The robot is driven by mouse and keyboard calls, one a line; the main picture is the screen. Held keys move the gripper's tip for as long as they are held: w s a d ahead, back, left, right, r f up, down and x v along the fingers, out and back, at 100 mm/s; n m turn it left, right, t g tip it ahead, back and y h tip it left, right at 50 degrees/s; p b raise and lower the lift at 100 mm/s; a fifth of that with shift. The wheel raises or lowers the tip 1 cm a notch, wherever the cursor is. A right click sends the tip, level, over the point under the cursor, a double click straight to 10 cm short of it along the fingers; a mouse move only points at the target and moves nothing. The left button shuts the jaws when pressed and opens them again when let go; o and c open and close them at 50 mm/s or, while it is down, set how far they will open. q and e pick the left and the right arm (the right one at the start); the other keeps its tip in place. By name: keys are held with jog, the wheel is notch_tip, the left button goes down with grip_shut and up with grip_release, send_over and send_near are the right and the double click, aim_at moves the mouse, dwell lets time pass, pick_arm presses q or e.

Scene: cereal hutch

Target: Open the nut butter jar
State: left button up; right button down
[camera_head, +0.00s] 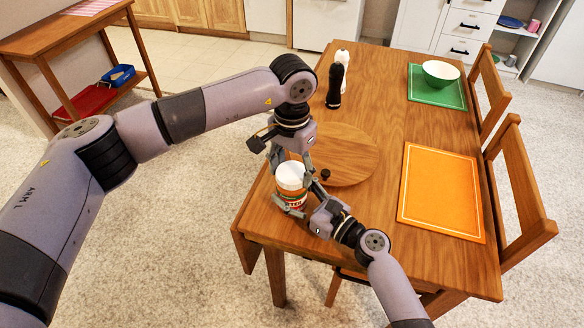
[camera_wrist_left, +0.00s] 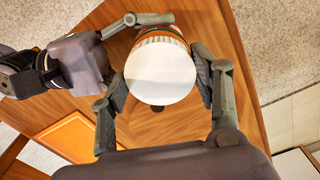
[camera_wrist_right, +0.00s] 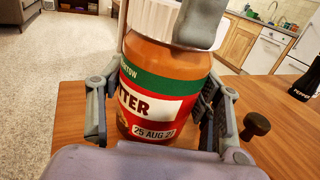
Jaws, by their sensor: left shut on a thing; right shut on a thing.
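The nut butter jar (camera_head: 290,201) stands upright near the table's left edge, with a red and green label and brown contents. Its white lid (camera_head: 291,177) is on top; it also shows from above in the left wrist view (camera_wrist_left: 160,72). My left gripper (camera_head: 292,164) comes down from above and is shut on the lid, a finger on either side. My right gripper (camera_head: 301,207) reaches in from the lower right and is shut on the jar's body, low down. In the right wrist view the jar (camera_wrist_right: 150,108) sits between its fingers, and a left finger covers part of the lid.
A round wooden board (camera_head: 345,155) with a small dark knob (camera_head: 325,174) lies just behind the jar. Dark (camera_head: 335,86) and white (camera_head: 343,62) mills stand farther back. An orange placemat (camera_head: 438,193) and a green bowl (camera_head: 441,73) are on the right. Two chairs line the right side.

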pick_arm(q)
jog(key=n, duration=1.1)
jog(key=shift+n, duration=0.3)
jog(key=n, duration=0.3)
jog(key=shift+n, duration=0.4)
jog(key=n, duration=1.4)
jog(key=shift+r, duration=0.1)
jog(key=n, duration=1.1)
jog(key=shift+n, duration=0.4)
jog(key=n, duration=1.2)
jog(key=shift+r, duration=0.3)
